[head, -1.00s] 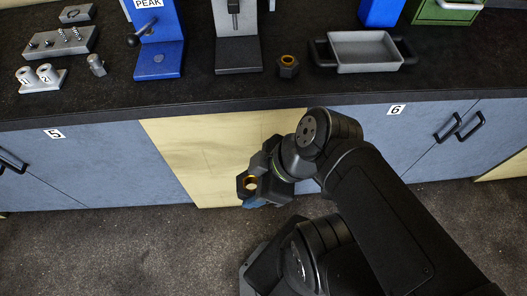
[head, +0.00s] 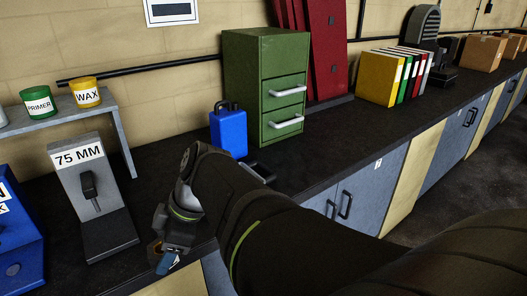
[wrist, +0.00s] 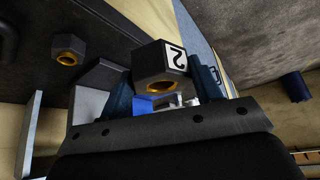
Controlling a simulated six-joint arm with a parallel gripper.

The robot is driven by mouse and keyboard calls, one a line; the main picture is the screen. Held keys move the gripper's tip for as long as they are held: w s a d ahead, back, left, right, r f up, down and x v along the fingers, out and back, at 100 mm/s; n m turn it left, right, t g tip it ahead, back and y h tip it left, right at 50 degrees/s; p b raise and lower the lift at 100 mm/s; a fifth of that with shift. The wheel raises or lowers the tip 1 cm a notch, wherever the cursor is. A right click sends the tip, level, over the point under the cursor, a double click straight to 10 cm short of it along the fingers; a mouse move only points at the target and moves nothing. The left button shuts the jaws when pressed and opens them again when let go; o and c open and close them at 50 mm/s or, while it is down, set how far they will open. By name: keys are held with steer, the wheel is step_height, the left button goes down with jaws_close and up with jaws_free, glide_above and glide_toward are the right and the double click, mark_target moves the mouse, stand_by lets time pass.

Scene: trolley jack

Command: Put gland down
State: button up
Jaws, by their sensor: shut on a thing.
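The gland is a dark hexagonal piece with a brass-coloured ring and a white label reading 2. In the wrist view this gland (wrist: 152,57) sits between the blue fingers of my gripper (wrist: 163,82), which is shut on it. In the head view my gripper (head: 166,258) is low in the picture by the bench's front edge, with a small part of the gland (head: 154,249) showing. Whether the gland touches anything else cannot be told. A second, similar hex piece (wrist: 68,45) rests on the dark surface in the wrist view, apart from the held one.
The black bench (head: 330,150) runs along the wall. A 75 MM stand (head: 80,200) is left of my gripper. A blue can (head: 228,133) and a green drawer cabinet (head: 265,90) stand behind my arm. My arm hides part of the bench.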

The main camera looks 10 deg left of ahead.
steer(key=w+d+m+t, duration=0.1)
steer(key=w+d, duration=0.3)
steer(key=w, duration=0.7)
steer(key=w+d+m, duration=0.1)
steer(key=w+d, duration=0.3)
steer(key=w, duration=0.7)
steer(key=w+d+m+t, duration=0.1)
steer(key=w+d, duration=0.3)
steer(key=w, duration=0.7)
steer(key=shift+m, duration=0.3)
steer(key=a+f, duration=0.2)
steer(key=a, duration=0.1)
steer(key=w+a+f, duration=0.1)
steer(key=a+f, duration=0.2)
steer(key=a, duration=0.1)
steer(key=w+a+f, duration=0.1)
steer(key=a+f, duration=0.1)
steer(key=a, duration=0.2)
steer(key=shift+a+f, duration=0.2)
steer(key=shift+f, duration=1.95)
steer(key=shift+s+f, duration=0.1)
steer(key=shift+f, duration=0.1)
steer(key=o, duration=1.5)
